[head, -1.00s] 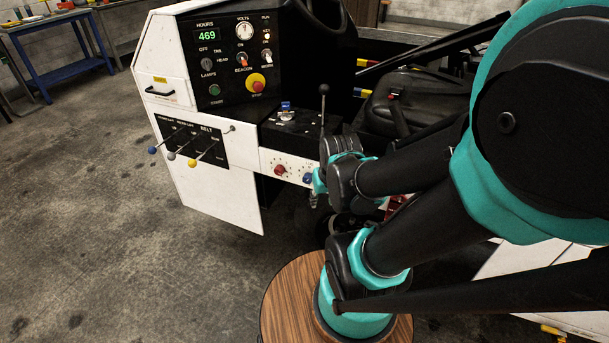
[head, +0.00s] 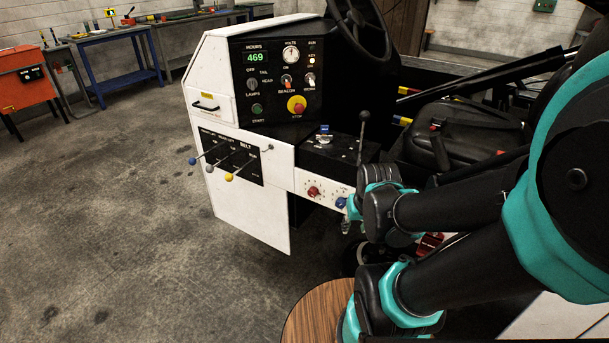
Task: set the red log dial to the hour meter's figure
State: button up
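The hour meter (head: 256,58) on the black panel shows 469 in green digits. The red dial (head: 313,191) sits on the white front strip below the seat-side console, with small marks around it that are too small to read. A blue dial (head: 341,203) is just to its right. My gripper (head: 348,217) is at the end of my arm, right beside the blue dial and to the right of the red dial. Its fingers are small and mostly hidden by my wrist, so their opening does not show. Nothing of mine covers the red dial.
Three levers with blue, grey and yellow knobs (head: 229,177) stick out left of the dials. A tall black-knobbed lever (head: 363,118) rises above my wrist. A red-and-yellow stop button (head: 297,105) is on the panel. A round wooden top (head: 312,312) is below. Open floor lies left.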

aim_at(313, 192)
jog(key=k+l+u, duration=0.9)
jog(key=k+u, duration=0.25)
jog(key=i, duration=0.1)
